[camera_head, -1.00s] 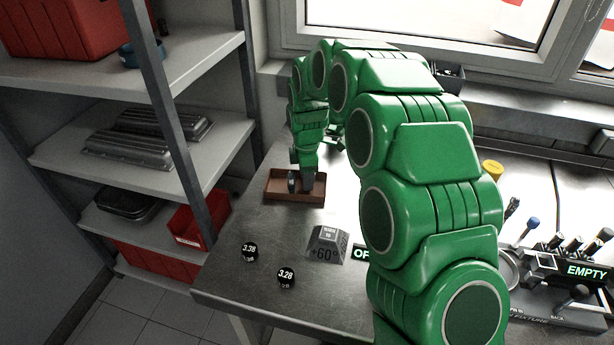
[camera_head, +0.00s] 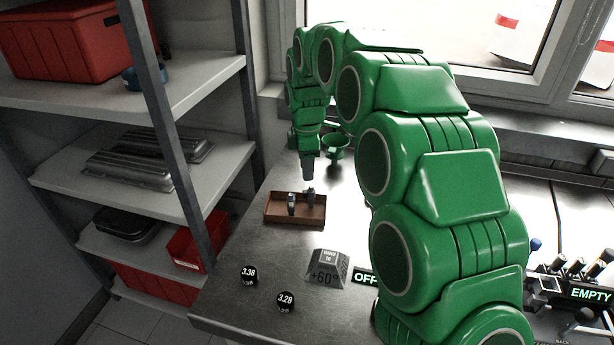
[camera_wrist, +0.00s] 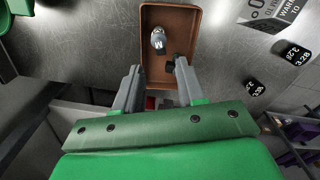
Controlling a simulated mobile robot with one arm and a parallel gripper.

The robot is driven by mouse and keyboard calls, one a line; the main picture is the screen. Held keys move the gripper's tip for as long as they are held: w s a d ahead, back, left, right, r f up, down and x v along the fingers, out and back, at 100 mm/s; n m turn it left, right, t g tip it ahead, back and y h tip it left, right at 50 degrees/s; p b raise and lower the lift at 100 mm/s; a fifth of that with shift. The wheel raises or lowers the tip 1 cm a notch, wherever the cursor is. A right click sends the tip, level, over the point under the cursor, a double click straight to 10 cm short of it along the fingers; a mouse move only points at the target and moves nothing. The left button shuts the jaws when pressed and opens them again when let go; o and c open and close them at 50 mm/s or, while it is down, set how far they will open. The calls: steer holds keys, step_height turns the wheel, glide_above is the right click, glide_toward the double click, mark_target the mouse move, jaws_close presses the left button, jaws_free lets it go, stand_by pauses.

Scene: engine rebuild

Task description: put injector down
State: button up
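The brown tray (camera_head: 275,213) lies on the steel bench in the head view; it also shows in the wrist view (camera_wrist: 180,17). A small metallic injector (camera_wrist: 158,40) stands or leans inside the tray, apart from my fingers; the head view shows it in the tray's middle (camera_head: 291,203). My gripper (camera_wrist: 158,70) is open above the tray, with a clear gap between its fingers. A small dark piece (camera_wrist: 170,66) shows by the right fingertip; I cannot tell whether it is a part or the finger's own tip.
Black discs marked 3.38 (camera_head: 248,275) and 3.28 (camera_head: 286,301) and a grey +60° block (camera_head: 328,266) stand in front of the tray. A green funnel-like thing (camera_head: 336,147) is behind it. Shelves (camera_head: 150,200) stand at left. A fixture marked EMPTY (camera_head: 588,294) is at right.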

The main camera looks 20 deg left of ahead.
steer(key=shift+r, duration=0.25)
steer(key=shift+s+d+r, duration=0.1)
steer(key=shift+d+r, duration=0.05)
steer(key=shift+d, duration=0.1)
steer(key=s+d+r+m, duration=0.2)
steer(key=s+d+m, duration=0.2)
steer(key=s+d, duration=0.25)
steer(key=s+d+r+m+g, duration=0.1)
steer(key=s+d+r+m, duration=0.15)
steer(key=s+d, duration=0.4)
steer(key=s+d+r+m, duration=0.2)
steer(key=s+d+m, duration=0.3)
steer(key=d, duration=0.4)
steer(key=s+d+f+m, duration=0.1)
steer(key=s+d+m, duration=0.4)
steer(key=s, duration=0.6)
steer(key=s+d+f+m, duration=0.2)
steer(key=s+d+m, duration=0.4)
steer(key=s, duration=0.6)
steer(key=shift+f+g, duration=0.2)
steer(key=shift+g, duration=0.2)
